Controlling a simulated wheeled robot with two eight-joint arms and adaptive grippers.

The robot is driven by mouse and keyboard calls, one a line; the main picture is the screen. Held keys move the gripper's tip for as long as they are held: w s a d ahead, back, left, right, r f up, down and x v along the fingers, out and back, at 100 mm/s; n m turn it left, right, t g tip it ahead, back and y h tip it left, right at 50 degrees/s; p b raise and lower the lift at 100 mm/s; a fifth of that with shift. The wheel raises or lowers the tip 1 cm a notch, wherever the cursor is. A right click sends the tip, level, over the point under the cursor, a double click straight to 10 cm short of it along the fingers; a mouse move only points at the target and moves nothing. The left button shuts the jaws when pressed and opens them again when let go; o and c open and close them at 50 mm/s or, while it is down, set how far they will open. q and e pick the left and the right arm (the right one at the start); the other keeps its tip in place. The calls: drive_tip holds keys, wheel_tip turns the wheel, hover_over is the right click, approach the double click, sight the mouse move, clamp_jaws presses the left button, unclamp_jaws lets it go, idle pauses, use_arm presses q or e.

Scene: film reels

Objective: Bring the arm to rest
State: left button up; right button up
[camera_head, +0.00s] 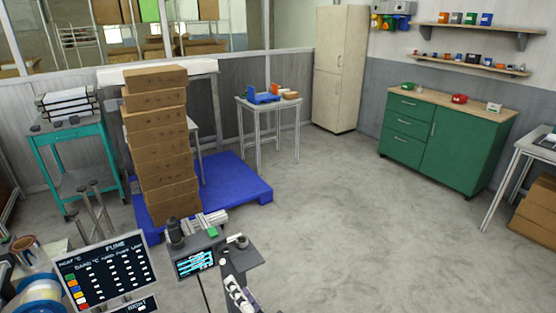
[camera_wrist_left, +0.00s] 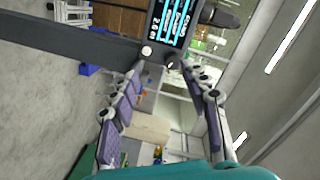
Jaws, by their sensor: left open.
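My left gripper (camera_head: 238,290) shows at the bottom centre of the head view, beside a dark bench device with a small lit screen (camera_head: 196,264). In the left wrist view, the two purple-padded fingers of the gripper (camera_wrist_left: 165,78) stand apart, with nothing between them. The lit screen (camera_wrist_left: 172,22) of the device also shows there, beyond the fingers at the top. Most of my left arm is out of the head view. My right gripper is in neither view.
A larger tilted screen (camera_head: 104,272) and a spool (camera_head: 35,300) are at the lower left. A tall stack of cartons (camera_head: 160,145) stands on a blue pallet (camera_head: 235,180). A green cabinet (camera_head: 440,145) is at the right. The floor (camera_head: 330,220) between is clear.

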use_arm(q)
drive_tip(key=a+f+n+g+h, duration=0.1)
drive_tip(key=a+f+g+h, duration=0.1)
drive_tip(key=a+f+g, duration=0.4)
drive_tip(key=s+a+f+n+h, duration=0.2)
drive_tip(key=s+n+h, duration=0.2)
drive_tip(key=s+h, duration=0.3)
drive_tip(key=shift+n+g+h, duration=0.3)
drive_tip(key=shift+a, duration=0.1)
idle(3.0)
